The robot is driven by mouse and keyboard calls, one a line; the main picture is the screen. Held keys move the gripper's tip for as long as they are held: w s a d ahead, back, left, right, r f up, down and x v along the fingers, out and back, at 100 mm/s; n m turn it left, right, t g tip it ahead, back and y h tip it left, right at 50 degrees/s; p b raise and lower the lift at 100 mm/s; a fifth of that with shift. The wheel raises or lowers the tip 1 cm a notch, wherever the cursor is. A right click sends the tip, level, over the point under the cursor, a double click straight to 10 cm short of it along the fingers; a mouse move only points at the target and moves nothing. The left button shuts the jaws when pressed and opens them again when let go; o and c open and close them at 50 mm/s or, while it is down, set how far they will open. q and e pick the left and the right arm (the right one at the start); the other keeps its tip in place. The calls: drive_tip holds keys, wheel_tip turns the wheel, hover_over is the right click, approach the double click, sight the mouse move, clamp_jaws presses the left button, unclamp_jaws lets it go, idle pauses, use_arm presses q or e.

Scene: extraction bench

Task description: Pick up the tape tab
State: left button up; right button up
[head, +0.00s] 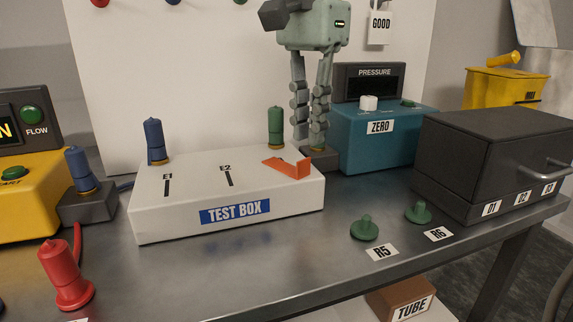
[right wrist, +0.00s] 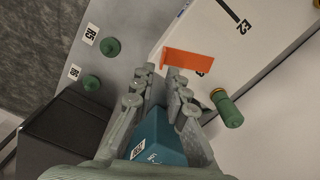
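The orange tape tab (head: 292,166) is a bent strip on the right end of the white test box (head: 150,212), with one part standing up. It also shows in the right wrist view (right wrist: 190,60), just beyond the fingertips. My right gripper (head: 309,143) points down behind the tab, near the box's right back corner. Its fingers are apart with nothing between them, as the right wrist view (right wrist: 160,73) shows. I cannot tell how high the tips are above the tab. The tab hides part of slot E3's label. My left gripper is out of view.
A green plug (head: 275,128) stands on the test box left of my right gripper, and a blue one (head: 154,140) at its left. A teal pressure unit (head: 385,150) and dark drawer box (head: 500,150) stand right. Green R5 (head: 365,228) and R6 (head: 418,212) pieces stand in front.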

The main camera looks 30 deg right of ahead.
drive_tip(key=f, duration=0.5)
drive_tip(key=shift+w+a+f, duration=0.1)
drive_tip(key=shift+a+f, duration=0.05)
drive_tip(key=shift+a, duration=0.15)
drive_tip(key=shift+c, duration=0.4)
clamp_jaws()
